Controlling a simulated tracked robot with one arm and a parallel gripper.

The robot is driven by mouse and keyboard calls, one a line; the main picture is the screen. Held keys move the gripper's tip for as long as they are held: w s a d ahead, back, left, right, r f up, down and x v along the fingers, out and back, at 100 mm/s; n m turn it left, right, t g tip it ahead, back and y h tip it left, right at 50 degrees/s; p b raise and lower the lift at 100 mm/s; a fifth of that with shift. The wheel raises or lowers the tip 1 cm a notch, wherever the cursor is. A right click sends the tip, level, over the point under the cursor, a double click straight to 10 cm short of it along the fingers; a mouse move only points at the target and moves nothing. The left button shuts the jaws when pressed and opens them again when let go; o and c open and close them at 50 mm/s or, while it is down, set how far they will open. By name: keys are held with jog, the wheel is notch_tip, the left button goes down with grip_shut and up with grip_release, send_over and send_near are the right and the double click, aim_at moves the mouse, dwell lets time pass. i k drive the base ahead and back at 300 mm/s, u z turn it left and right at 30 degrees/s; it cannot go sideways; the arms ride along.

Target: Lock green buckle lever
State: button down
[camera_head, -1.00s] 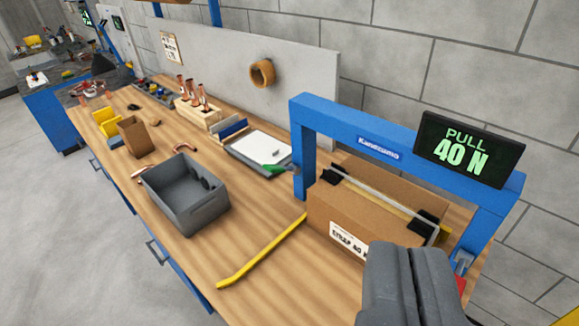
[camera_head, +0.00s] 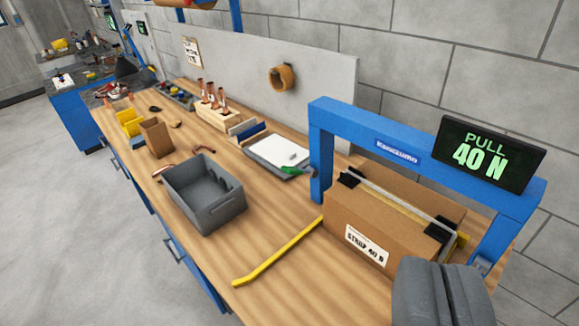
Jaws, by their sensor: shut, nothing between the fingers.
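A small green lever-like part (camera_head: 291,170) shows beside the left post of the blue frame, at the edge of a grey tray. I cannot tell whether it is the buckle lever or whether it is locked. A brown cardboard box (camera_head: 345,222) labelled "STRAP 40 N" stands under the frame, with a pale strap (camera_head: 400,198) across its top and black corner pieces.
The blue frame (camera_head: 345,122) arches over the box and carries a display (camera_head: 488,155) reading "PULL 40 N". A grey bin (camera_head: 203,205), a tray with a white sheet (camera_head: 280,152) and copper tubes in a wooden block (camera_head: 215,115) stand on the bench. Bare wood lies around the yellow strap.

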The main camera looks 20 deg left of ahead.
aim_at(292, 170)
jog(key=k, duration=1.2)
jog(key=u, duration=0.55)
jog(key=i, duration=2.1)
jog(key=z, duration=0.8)
